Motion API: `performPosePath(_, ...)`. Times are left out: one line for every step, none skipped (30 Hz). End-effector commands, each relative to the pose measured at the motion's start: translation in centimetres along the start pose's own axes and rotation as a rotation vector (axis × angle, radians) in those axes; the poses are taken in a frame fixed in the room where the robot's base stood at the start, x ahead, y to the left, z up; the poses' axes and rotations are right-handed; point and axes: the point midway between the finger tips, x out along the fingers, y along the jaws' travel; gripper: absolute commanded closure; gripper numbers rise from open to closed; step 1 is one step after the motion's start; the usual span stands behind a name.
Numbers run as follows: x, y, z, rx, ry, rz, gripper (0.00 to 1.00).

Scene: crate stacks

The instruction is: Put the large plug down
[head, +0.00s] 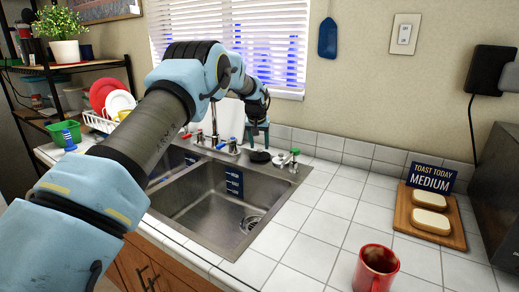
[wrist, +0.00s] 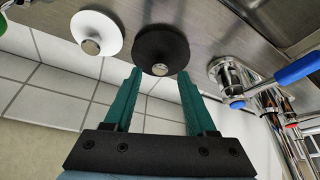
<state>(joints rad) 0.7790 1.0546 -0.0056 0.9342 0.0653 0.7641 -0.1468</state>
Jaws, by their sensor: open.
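The black plug (head: 260,156), the larger of two, lies flat on the steel ledge behind the sink (head: 236,190). It is a dark disc with a metal knob, and it also shows in the wrist view (wrist: 172,41). My gripper (head: 261,133) is open above it. In the wrist view my two green fingertips (wrist: 160,74) are apart, with the knob just beyond the gap between them, and they hold nothing. A smaller white plug (wrist: 96,28) lies beside the black one, and it shows in the head view (head: 281,160).
Taps with blue and red handles (head: 228,144) stand left of the plugs, close to my gripper. A green-topped fitting (head: 294,157) stands on the right. A red mug (head: 376,268) and a bread board (head: 430,217) are on the tiled counter.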

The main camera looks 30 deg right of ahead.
Motion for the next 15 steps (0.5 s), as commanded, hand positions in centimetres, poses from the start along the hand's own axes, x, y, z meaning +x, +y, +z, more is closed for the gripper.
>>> performPosePath(-0.8, 0.0, 0.0, 0.000, 0.003, 0.000, 0.43)
performPosePath(-1.4, 0.0, 0.1, 0.000, 0.004, 0.001, 0.43)
performPosePath(-2.3, 0.0, 0.0, 0.000, 0.005, 0.001, 0.43)
performPosePath(-3.0, 0.0, 0.0, 0.000, 0.005, 0.001, 0.43)
performPosePath(-3.5, 0.0, 0.1, 0.000, 0.004, 0.001, 0.43)
performPosePath(-4.4, 0.0, 0.1, 0.000, 0.004, 0.001, 0.43)
performPosePath(-5.1, 0.0, 0.0, 0.000, 0.005, 0.001, 0.43)
performPosePath(-5.7, 0.0, 0.0, 0.000, 0.005, 0.001, 0.43)
performPosePath(-6.4, 0.0, 0.1, 0.000, 0.003, 0.001, 0.43)
performPosePath(-7.0, 0.0, 0.1, 0.000, 0.003, 0.001, 0.43)
performPosePath(-7.4, 0.0, 0.1, 0.000, 0.004, 0.001, 0.43)
performPosePath(-8.1, 0.0, 0.0, 0.000, 0.004, 0.000, 0.43)
performPosePath(-8.4, 0.0, 0.1, 0.000, 0.002, 0.000, 0.43)
performPosePath(-8.8, 0.0, 0.1, 0.000, 0.002, 0.000, 0.43)
performPosePath(-9.2, 0.0, 0.0, 0.000, 0.002, 0.000, 0.43)
